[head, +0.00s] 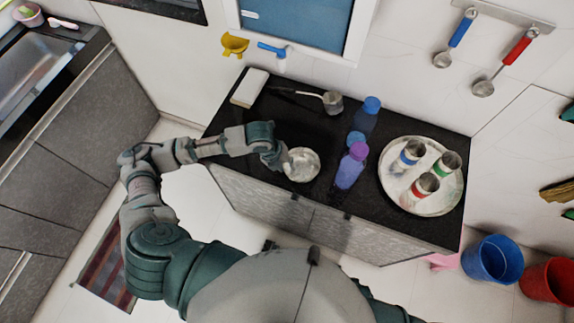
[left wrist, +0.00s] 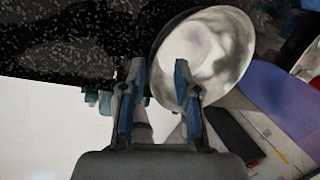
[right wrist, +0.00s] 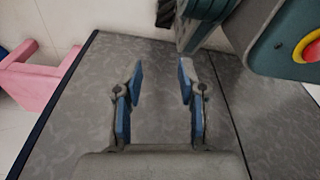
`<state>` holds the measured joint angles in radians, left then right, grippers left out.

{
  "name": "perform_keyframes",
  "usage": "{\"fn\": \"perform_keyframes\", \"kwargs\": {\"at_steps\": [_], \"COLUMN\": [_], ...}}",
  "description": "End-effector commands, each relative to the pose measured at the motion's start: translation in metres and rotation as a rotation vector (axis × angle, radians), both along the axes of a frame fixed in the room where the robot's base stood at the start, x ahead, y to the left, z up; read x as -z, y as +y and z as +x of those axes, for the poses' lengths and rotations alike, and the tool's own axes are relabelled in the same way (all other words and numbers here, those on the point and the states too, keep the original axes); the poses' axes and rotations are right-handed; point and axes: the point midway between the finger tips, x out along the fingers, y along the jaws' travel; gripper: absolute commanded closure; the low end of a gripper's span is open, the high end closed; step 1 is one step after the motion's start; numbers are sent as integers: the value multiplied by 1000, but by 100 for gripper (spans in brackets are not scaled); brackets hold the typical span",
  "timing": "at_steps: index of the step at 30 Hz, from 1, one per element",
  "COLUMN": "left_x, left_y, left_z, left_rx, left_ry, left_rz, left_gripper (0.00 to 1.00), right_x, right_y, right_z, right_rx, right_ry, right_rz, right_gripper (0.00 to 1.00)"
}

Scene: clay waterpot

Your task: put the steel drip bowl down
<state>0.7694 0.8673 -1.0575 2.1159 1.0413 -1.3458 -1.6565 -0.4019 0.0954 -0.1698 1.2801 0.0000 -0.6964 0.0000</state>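The steel drip bowl (head: 303,165) is at the front edge of the black counter (head: 285,125). In the left wrist view the bowl (left wrist: 215,50) shows its shiny hollow side, with its rim between my left fingertips. My left gripper (head: 284,161) is at the bowl's left side. Its fingers (left wrist: 158,75) stand apart, one over the bowl and one outside the rim. I cannot tell whether they touch it, or whether the bowl rests fully on the counter. My right gripper (right wrist: 160,75) is open and empty before the grey cabinet front (right wrist: 160,110).
A purple-capped bottle (head: 350,166) and a blue bottle (head: 366,118) stand right of the bowl. A round tray (head: 393,199) holds 3 metal cups. A small metal pot (head: 332,103) and a white block (head: 249,88) are behind. Blue (head: 492,260) and red (head: 550,281) buckets stand on the floor.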

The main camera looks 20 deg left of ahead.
Motion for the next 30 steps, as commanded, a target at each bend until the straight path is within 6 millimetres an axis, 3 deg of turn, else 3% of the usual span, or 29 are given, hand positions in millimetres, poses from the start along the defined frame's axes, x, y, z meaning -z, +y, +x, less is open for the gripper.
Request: {"fn": "perform_keyframes", "kwargs": {"at_steps": [6,13,18,30], "left_x": [-50,-88,-98,-98], "left_y": [15,26,28,29], "left_z": [-7,-14,-16,-16], "left_rx": [0,-1,0,0], "left_ry": [-5,-3,-1,0], "left_rz": [1,1,0,0], "left_gripper": [69,69,69,69], "right_x": [13,21,23,24], "right_y": [0,-4,-5,-6], "right_z": [-21,-33,-37,-36], "right_rx": [-3,-6,-7,-8], "right_ry": [18,21,22,23], "right_rz": [1,-2,-1,-4], "right_gripper": [60,60,60,60]}}
